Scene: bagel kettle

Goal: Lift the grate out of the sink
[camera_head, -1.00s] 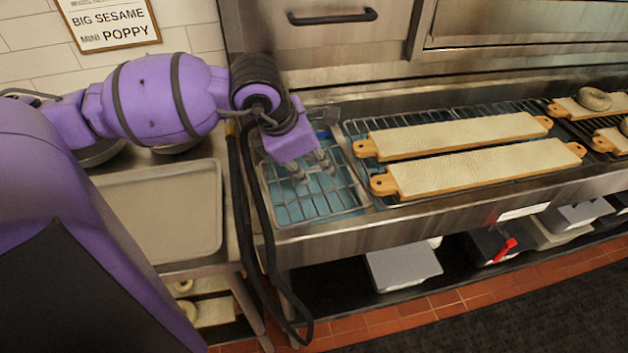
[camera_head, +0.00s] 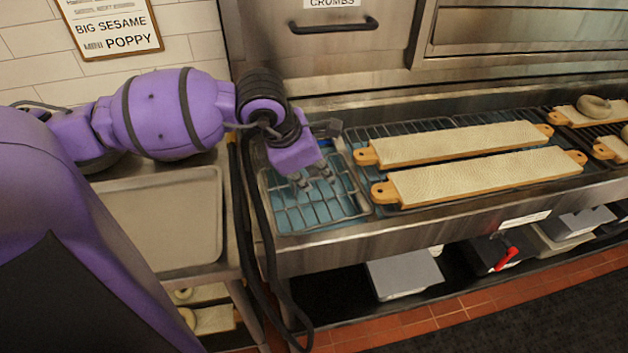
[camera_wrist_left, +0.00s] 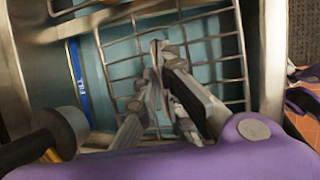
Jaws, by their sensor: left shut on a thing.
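The grate (camera_head: 297,215) is a wire grid at the left end of the long steel sink (camera_head: 400,222), over a blue-green bottom. In the head view it lies at about rim level; I cannot tell whether it is clear of its supports. My left gripper (camera_head: 318,178) reaches down onto it from above, with its fingers shut on a wire of the grate. In the left wrist view, the fingers (camera_wrist_left: 158,75) meet at the grid's bars, and the grate (camera_wrist_left: 232,68) spreads behind them. My right gripper is not in view.
Two long boards (camera_head: 460,143) (camera_head: 490,175) with orange ends lie on the racks to the right. Bagels (camera_head: 594,107) sit on boards at far right. An empty tray (camera_head: 160,220) stands left of the sink. Dark hoses (camera_head: 262,260) hang by the sink's left end.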

